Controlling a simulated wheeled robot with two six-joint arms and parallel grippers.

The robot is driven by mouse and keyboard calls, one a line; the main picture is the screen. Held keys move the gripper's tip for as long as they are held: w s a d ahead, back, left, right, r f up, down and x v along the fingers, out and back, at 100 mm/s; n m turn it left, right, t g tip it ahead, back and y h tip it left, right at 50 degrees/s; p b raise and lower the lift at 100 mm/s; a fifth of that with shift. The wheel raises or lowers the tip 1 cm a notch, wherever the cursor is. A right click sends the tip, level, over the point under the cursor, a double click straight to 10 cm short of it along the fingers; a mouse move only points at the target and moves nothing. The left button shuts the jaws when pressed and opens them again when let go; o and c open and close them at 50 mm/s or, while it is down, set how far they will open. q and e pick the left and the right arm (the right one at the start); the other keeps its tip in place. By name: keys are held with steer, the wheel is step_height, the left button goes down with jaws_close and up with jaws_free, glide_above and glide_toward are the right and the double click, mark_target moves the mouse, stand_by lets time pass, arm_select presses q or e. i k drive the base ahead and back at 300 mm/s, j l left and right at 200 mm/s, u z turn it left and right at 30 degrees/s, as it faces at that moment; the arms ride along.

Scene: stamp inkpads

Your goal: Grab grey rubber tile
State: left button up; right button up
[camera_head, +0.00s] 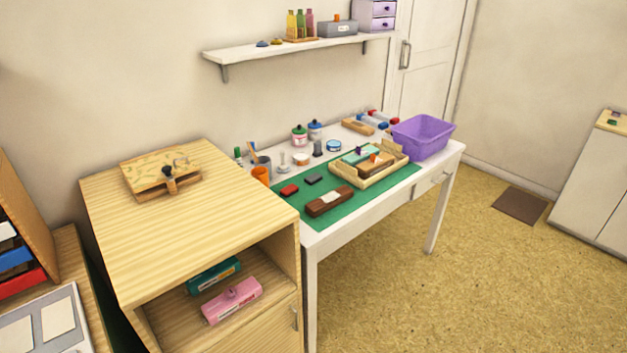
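A small dark grey tile (313,179) lies flat on the green mat (278,206) on the white table. A red block (289,190) of about the same size lies to its left, apart from it. A brown wooden block (329,201) with a pale label lies in front of it. A small upright grey object (318,148) stands behind the tile; I cannot tell what it is. Neither of my grippers is in view.
A light wooden tray (345,176) with items in it stands right of the tile, and a purple basket (421,137) at the table's right end. Jars and cups line the back. A wooden cabinet (215,245) stands at left.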

mark_target(312, 179)
steer(key=i+l+u, duration=0.1)
steer(key=l, duration=0.25)
steer(key=i+l+u, duration=0.1)
steer(key=i+l, duration=0.2)
steer(key=i+l+u, duration=0.1)
steer(key=l, duration=0.3)
steer(key=i+l+u, duration=0.1)
steer(key=i+l, duration=0.2)
steer(key=k+l, duration=0.05)
steer(key=l, duration=0.05)
